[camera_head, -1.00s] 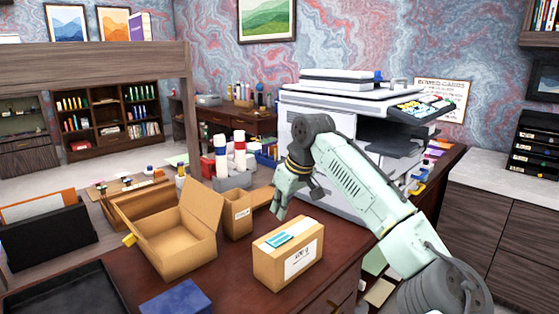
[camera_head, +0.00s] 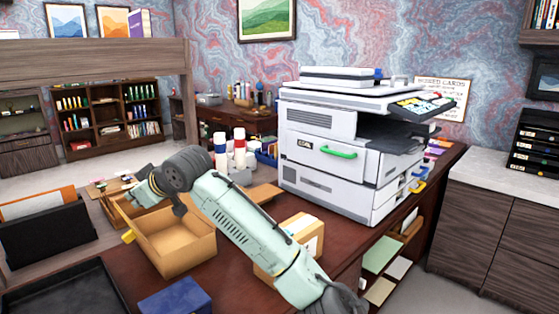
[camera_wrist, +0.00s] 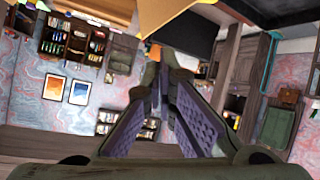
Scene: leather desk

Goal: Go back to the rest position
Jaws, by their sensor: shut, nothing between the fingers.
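My gripper (camera_head: 136,196) is at the left end of my arm in the head view, over the far left part of the open cardboard box (camera_head: 180,247). Its fingers are small and partly hidden there. In the wrist view the fingers (camera_wrist: 162,62) come together at the tips with nothing held between them. My arm stretches across the desk (camera_head: 236,295) from the lower right and hides parts of the open box and the closed cardboard box (camera_head: 303,232).
A blue box (camera_head: 176,298) and a black tray (camera_head: 65,290) lie at the front. Bottles with red and blue bands (camera_head: 239,150) stand behind the boxes.

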